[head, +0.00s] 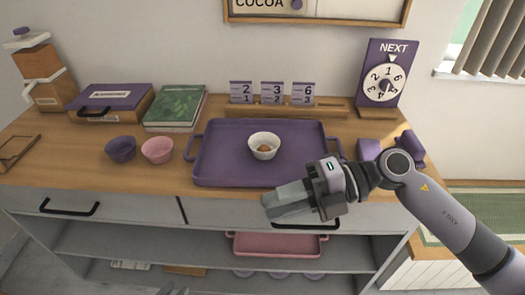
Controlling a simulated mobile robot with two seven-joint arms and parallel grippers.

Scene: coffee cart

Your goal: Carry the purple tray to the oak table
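The purple tray (215,166) lies flat on the wooden cart top, with a raised handle at its left and right ends. A white bowl (264,153) with something brown inside stands on the tray. My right gripper (268,204) reaches in from the right, over the cart's front edge and near the tray's front right part. I see nothing held in it; its fingers overlap, so their opening is unclear. A small grey part at the bottom edge, probably my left gripper (174,291), is mostly cut off.
A purple cup (121,149) and a pink cup (157,150) stand left of the tray. A green book (175,108), number cards (272,94) and a dial sign (386,75) stand behind. Purple items (370,150) lie close right. A pink tray (275,245) sits on the shelf below.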

